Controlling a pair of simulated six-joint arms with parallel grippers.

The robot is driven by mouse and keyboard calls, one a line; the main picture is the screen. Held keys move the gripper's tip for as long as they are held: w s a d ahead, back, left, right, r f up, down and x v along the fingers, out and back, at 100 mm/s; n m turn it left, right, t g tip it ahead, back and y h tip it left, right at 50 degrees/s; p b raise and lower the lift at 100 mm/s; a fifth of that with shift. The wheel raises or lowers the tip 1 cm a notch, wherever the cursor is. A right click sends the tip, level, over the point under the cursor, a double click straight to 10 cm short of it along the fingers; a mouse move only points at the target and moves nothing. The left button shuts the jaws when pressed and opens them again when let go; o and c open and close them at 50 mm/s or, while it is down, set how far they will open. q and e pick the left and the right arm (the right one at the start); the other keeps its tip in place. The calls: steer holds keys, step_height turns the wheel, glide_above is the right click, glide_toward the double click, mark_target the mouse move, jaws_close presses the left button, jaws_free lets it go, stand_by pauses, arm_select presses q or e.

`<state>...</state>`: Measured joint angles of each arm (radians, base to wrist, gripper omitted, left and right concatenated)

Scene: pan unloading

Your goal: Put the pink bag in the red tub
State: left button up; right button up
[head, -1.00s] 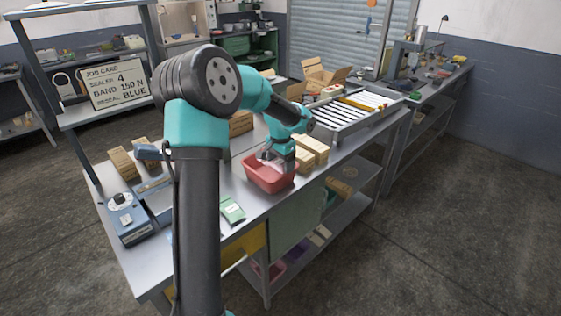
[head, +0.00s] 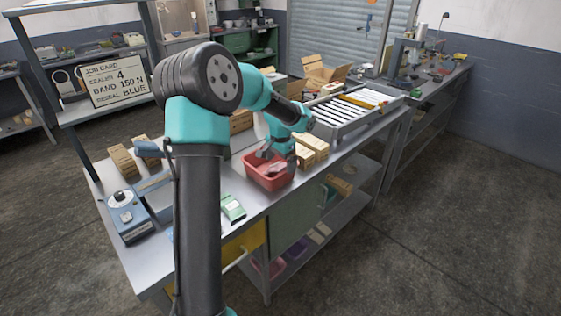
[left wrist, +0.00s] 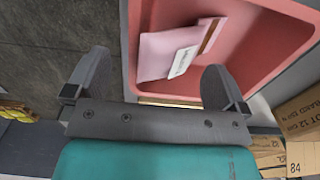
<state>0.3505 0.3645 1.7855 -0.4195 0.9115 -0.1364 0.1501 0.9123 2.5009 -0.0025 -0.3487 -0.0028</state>
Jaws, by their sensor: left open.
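The red tub (head: 264,181) stands on the workbench near its front edge, and its inside fills much of the left wrist view (left wrist: 262,72). The pink bag (left wrist: 166,52) lies inside the tub, flat and at an angle, with a white label and a brown strip on it. In the head view the bag (head: 276,170) shows as a pale patch inside the tub. My left gripper (head: 270,155) is over the tub, pointing down. In the left wrist view its fingers (left wrist: 155,75) are wide apart with nothing between them, and the bag lies beyond them. My right gripper is in neither view.
Cardboard cartons (head: 312,148) stand right behind the tub, with a roller conveyor (head: 350,108) farther back. A green-and-white item (head: 232,208) and a blue sealer box (head: 128,215) lie to the left.

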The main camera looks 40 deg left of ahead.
arm_select(q)
step_height(320, 180, up, 13)
stand_by(0.5)
stand_by(0.5)
steer(key=d+f+h, duration=0.1)
steer(key=d+f, duration=0.5)
steer(key=f, duration=0.4)
steer(key=w+d+f+h, duration=0.1)
steer(key=d+f, duration=0.6)
steer(key=f, duration=0.2)
steer(key=d+f+h, duration=0.1)
steer(key=d+f, duration=0.5)
steer(key=f, duration=0.4)
steer(key=s+d+f+n, duration=0.2)
steer(key=s+d+f, duration=1)
steer(key=s+f, duration=0.3)
steer(key=shift+s+d+f+t+h, duration=0.15)
steer(key=shift+s+d+t+h, duration=0.2)
steer(key=shift+s, duration=0.85)
